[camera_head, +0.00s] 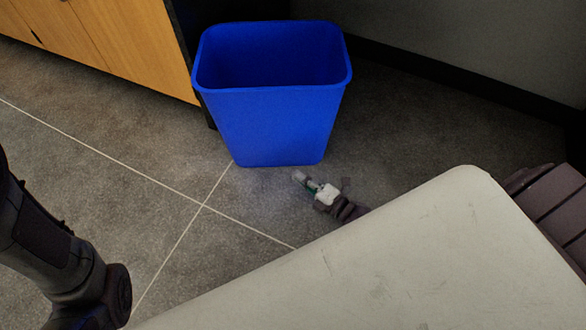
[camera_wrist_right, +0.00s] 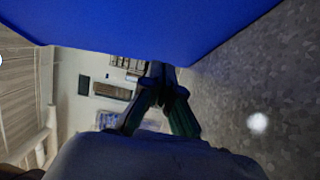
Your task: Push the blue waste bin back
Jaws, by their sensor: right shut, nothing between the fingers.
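The blue waste bin (camera_head: 275,125) stands upright on the grey floor, between the end of a wooden cabinet and the wall. It looks open-topped and empty in the head view. My right gripper (camera_head: 300,177) is low near the floor, just in front of the bin's lower front edge, fingers pointing toward it. In the right wrist view the blue bin (camera_wrist_right: 150,25) fills the top, and the shut fingers (camera_wrist_right: 163,70) of my right gripper reach its edge. I cannot tell whether they touch it. My left arm shows at the left edge of the head view; its gripper is not visible.
A wooden cabinet (camera_head: 120,45) stands at the upper left, close to the bin. A grey wall (camera_head: 480,45) with a dark base strip runs behind and to the right. A pale flat surface (camera_head: 400,260) covers the lower right. The tiled floor left of the bin is clear.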

